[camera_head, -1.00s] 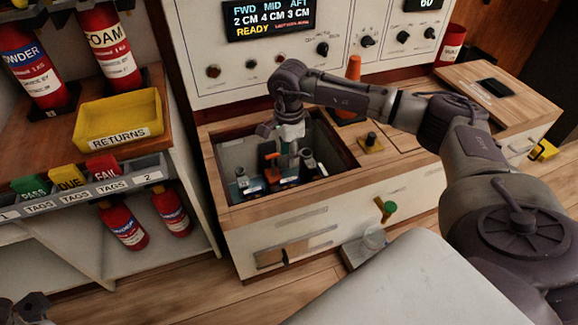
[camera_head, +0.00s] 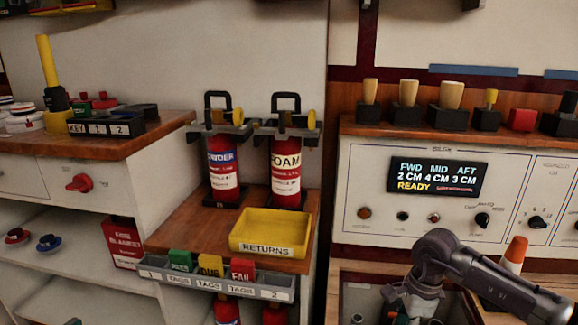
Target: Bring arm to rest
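My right arm comes in from the lower right, and its wrist bends down over the open compartment (camera_head: 350,285) in the wooden-topped console. My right gripper (camera_head: 424,308) points down into that compartment at the bottom edge of the picture. Its fingertips are cut off or hidden, so I cannot tell whether it is open or holds something. Small parts in the compartment show only in part. My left gripper cannot be made out.
A yellow RETURNS tray (camera_head: 268,224) and the POWDER (camera_head: 223,170) and FOAM (camera_head: 286,172) extinguishers stand on the shelf to the left. An orange cone (camera_head: 515,255) stands right of my wrist. The display panel (camera_head: 437,178) reads READY above it.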

